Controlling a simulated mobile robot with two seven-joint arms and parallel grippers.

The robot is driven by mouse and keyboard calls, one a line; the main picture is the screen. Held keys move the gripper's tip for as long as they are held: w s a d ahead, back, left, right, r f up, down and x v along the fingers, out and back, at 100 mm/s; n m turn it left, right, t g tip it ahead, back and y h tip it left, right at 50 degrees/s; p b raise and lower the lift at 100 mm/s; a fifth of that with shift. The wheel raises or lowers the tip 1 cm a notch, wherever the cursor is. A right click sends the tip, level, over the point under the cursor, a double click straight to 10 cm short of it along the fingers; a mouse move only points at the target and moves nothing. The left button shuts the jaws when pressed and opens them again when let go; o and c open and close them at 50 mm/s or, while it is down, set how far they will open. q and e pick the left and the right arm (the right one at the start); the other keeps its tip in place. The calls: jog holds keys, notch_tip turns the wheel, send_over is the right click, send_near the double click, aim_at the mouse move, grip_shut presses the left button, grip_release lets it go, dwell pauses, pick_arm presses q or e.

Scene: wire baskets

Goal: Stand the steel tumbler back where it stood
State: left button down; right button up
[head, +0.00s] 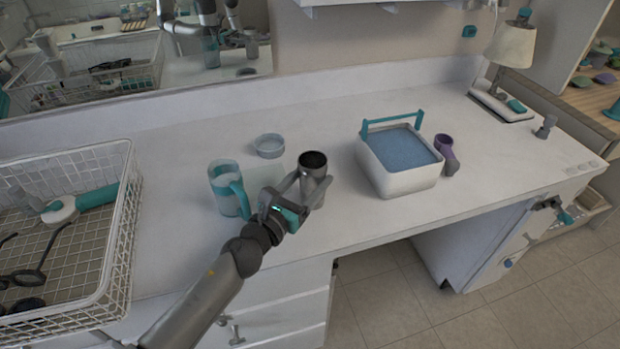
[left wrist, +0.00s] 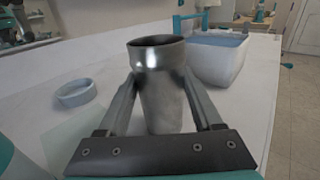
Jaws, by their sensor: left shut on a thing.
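The steel tumbler (head: 313,166) is a grey metal cup with a dark open mouth, upright over the white counter. My left gripper (head: 302,190) is shut on it, with one finger on each side. In the left wrist view the tumbler (left wrist: 158,95) stands between the two fingers (left wrist: 160,105), its rim above them. I cannot tell whether its base touches the counter. My right gripper is not in view.
A teal-handled jug (head: 222,188) stands left of the tumbler. A shallow round dish (head: 269,146) lies behind. A wire basket (head: 125,215) is far left. Counter between tumbler and tub is clear.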

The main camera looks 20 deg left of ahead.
pick_arm(q)
grip_release()
jog(key=shift+f, duration=0.1)
jog(key=shift+s, duration=0.1)
dwell(0.6)
jog(key=shift+v, duration=1.3)
jog(key=shift+b+v, duration=0.65)
jog(key=shift+v, duration=2)
